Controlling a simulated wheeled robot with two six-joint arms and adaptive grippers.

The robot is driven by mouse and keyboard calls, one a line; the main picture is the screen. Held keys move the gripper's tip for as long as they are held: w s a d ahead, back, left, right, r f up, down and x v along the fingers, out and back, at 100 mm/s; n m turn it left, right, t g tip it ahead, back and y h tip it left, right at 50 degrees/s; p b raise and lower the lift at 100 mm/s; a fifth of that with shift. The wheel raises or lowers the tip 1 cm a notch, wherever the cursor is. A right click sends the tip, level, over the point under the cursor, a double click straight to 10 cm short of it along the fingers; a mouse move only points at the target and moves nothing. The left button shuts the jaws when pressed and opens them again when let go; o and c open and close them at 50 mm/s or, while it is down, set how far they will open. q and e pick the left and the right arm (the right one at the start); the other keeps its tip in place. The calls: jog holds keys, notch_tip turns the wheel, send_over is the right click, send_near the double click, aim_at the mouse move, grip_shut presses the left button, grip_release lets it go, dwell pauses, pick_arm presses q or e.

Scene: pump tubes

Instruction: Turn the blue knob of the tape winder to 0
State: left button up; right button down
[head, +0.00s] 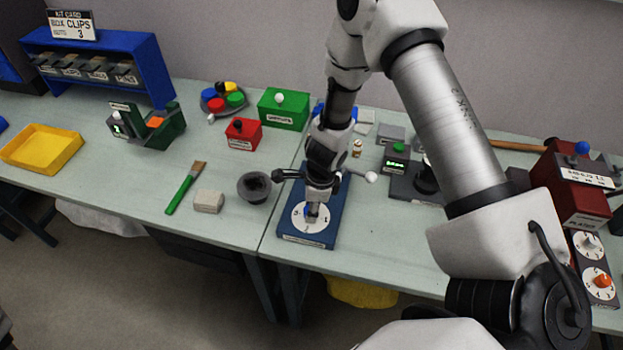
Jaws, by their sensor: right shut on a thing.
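The tape winder is a blue box (337,212) near the front of the table, with a round white dial (314,225) on its top. The blue knob (307,211) stands on the dial and is mostly covered by my gripper. My right gripper (311,206) reaches down from above and is shut on the knob. The marks on the dial are too small and too covered to tell where the knob points. My left gripper is not in view.
A dark round bowl (254,187), a pale block (209,201) and a green-handled brush (185,188) lie left of the winder. A red box (243,133) and a green box (283,109) stand behind.

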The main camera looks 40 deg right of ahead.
jog(key=n+p, duration=0.2)
jog(key=p, duration=0.1)
jog(key=shift+r+n, duration=0.3)
jog(key=shift+f+n, duration=0.15)
jog(key=shift+n, duration=0.15)
jog(key=shift+w+f, duration=0.1)
jog(key=shift+f, duration=0.05)
jog(key=c, duration=0.9)
grip_release()
jog(key=shift+c, duration=0.2)
